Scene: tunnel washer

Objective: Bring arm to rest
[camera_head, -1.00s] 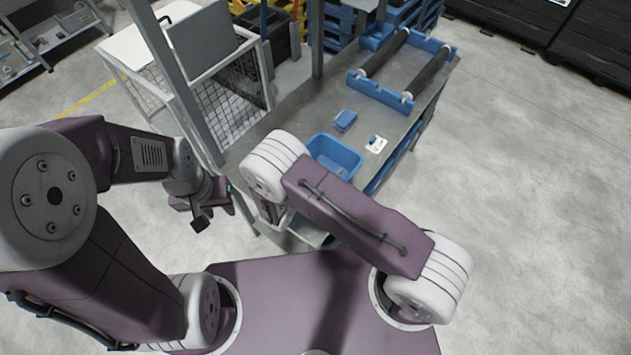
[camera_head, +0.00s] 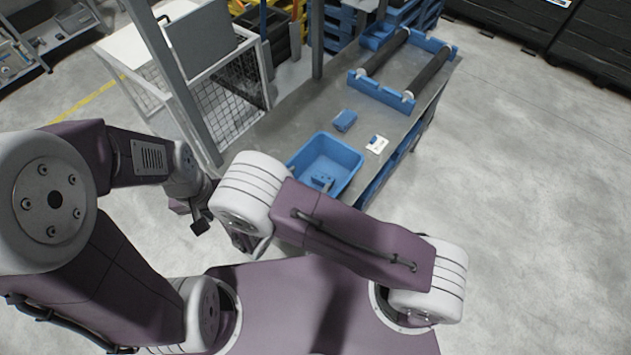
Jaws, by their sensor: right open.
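My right arm (camera_head: 345,235) reaches in from the right base mount and bends at a white joint left of the middle. My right gripper (camera_head: 247,243) hangs below that joint, mostly hidden by it. It is open, and I see nothing in it. My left arm (camera_head: 80,235) is folded at the left. My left gripper (camera_head: 192,213) is partly hidden behind the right arm's white joint, so its jaw opening cannot be told. Both grippers are on the near side of the workbench.
A grey workbench (camera_head: 290,112) bears a blue bin (camera_head: 352,158) with a small blue item inside, a blue block (camera_head: 345,120), a white card (camera_head: 377,144) and a blue roller frame (camera_head: 402,101). A wire cage (camera_head: 235,95) stands left. The floor at right is clear.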

